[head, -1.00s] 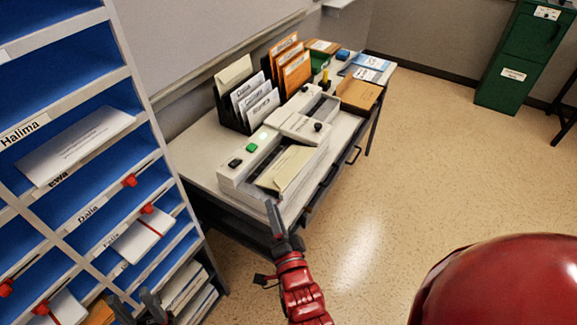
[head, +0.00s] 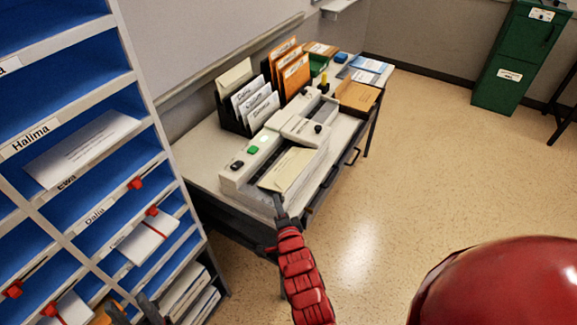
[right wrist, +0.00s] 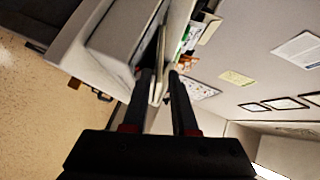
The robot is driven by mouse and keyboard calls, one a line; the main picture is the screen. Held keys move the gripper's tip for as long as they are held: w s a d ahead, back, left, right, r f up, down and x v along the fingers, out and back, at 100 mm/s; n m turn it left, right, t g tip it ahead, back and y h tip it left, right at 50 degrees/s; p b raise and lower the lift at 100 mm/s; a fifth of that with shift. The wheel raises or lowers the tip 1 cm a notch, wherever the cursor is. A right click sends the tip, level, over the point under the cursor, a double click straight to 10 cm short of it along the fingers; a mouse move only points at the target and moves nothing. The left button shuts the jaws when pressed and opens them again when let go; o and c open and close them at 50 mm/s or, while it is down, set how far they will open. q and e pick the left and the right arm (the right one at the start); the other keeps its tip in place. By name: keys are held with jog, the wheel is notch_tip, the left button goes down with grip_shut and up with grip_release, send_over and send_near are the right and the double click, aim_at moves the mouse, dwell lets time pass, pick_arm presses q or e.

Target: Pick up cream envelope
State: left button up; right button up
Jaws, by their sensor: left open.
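The cream envelope (head: 287,168) lies in the slot at the near end of a pale grey machine (head: 235,178) on the side table, sticking out at the front. My right gripper (head: 279,205) is at its near lower end. In the right wrist view, my right gripper (right wrist: 158,72) has its fingers apart, with the thin envelope edge (right wrist: 157,85) seen in the gap between them. I cannot tell whether either finger touches it. My left gripper (head: 134,310) is open at the bottom left, in front of the pigeonholes, partly cut off by the frame.
Blue pigeonholes (head: 62,118) with labels and letters fill the left. A dark rack (head: 228,120) behind the machine holds white letters and another cream envelope (head: 234,75). Orange folders (head: 295,73) stand farther back. A green cabinet (head: 507,60) is far right; the floor between is clear.

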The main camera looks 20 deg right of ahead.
aim_at(282, 175)
jog(key=p+x, duration=0.1)
jog(key=x, duration=0.4)
jog(key=shift+r, duration=0.1)
jog(key=shift+w+f, duration=0.25)
jog(key=shift+w, duration=0.15)
grip_shut()
